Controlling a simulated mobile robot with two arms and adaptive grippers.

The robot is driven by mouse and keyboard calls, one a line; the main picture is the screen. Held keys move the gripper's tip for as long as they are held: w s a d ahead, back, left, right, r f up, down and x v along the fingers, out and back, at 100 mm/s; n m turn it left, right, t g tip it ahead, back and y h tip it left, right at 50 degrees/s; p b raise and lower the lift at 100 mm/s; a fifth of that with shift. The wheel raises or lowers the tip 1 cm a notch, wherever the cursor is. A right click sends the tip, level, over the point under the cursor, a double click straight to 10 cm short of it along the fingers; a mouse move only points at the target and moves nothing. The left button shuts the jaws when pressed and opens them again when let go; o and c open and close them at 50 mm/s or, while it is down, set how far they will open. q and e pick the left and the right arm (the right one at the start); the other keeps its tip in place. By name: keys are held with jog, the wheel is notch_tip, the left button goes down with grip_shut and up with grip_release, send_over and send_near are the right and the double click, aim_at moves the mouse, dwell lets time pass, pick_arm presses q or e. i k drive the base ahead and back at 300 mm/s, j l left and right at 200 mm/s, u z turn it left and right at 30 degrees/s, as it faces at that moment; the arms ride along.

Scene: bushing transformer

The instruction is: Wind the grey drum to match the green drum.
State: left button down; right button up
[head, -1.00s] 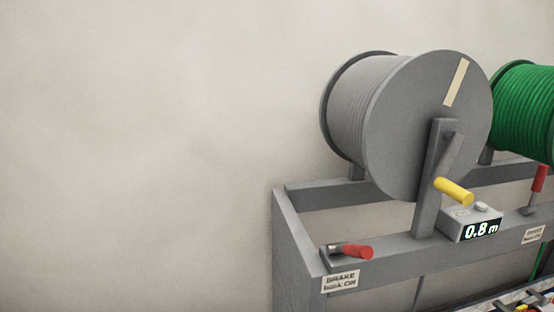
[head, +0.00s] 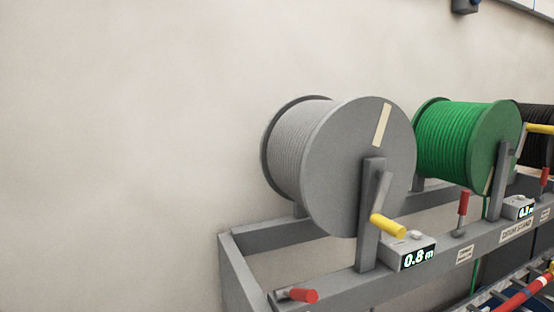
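The grey drum (head: 362,150) sits on the left of a grey stand, with a cream stripe (head: 382,125) on its face. Its crank has a yellow handle (head: 387,226) that points down and to the right. The grey drum's counter (head: 417,258) reads 0.8 m. Its red brake lever (head: 302,295) lies low at the stand's front left. The green drum (head: 460,140) is to the right, wound with green cable. Its counter (head: 525,211) is small and partly cut off in reading. The green drum's red lever (head: 464,204) stands upright. Neither gripper is in view.
A black drum (head: 538,118) with a yellow handle (head: 540,129) is at the right edge. The stand's front rail (head: 350,288) carries labels, one reading DRUM STAND. A ladder-like object with red parts (head: 525,292) is at the lower right. The wall at left is bare.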

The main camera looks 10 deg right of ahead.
aim_at(313, 150)
jog(key=k+l+z, duration=0.2)
jog(key=l, duration=0.2)
jog(key=k+l+z, duration=0.25)
jog(key=l, duration=0.15)
jog(key=l+z, duration=0.2)
jog(key=l, duration=0.2)
jog(key=k+l+z, duration=0.2)
jog(key=l, duration=0.25)
jog(key=l+z, duration=0.25)
jog(key=l, duration=0.25)
